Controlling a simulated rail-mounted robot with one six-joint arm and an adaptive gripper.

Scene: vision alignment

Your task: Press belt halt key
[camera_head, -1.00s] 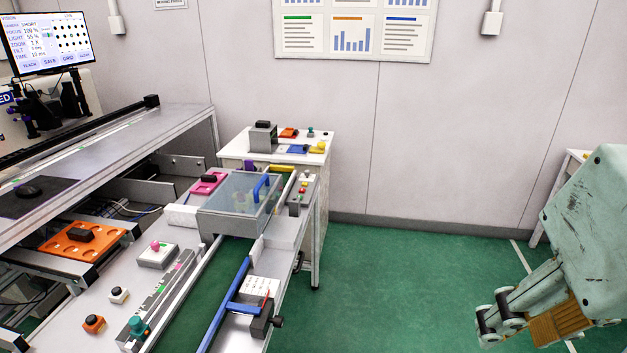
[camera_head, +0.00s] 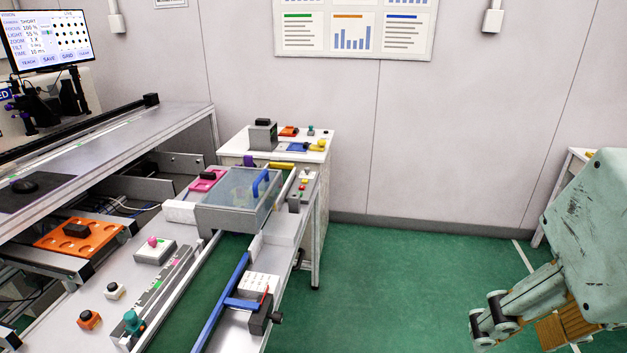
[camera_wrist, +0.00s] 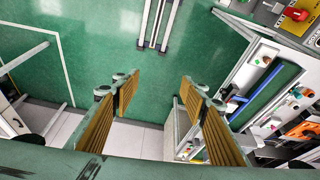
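Several push-button boxes stand on the belt bench; no readable label shows which is the belt halt key. In the head view these are an orange box with a black button (camera_head: 89,319), a white box with a black button (camera_head: 115,290), a white box with a pink button (camera_head: 154,251) and a small panel with coloured buttons (camera_head: 303,186). A red button (camera_wrist: 296,14) shows at the top right of the wrist view. My gripper (camera_wrist: 157,92) is open and empty, above the green floor and apart from the bench. In the head view it is partly cut off at lower right.
The belt (camera_head: 190,295) runs along the bench, with a clear-lidded box (camera_head: 232,203) across its far end. A blue bar (camera_head: 225,305) lies beside it. A white side table (camera_head: 322,145) stands behind. The floor (camera_head: 400,290) between bench and arm is clear.

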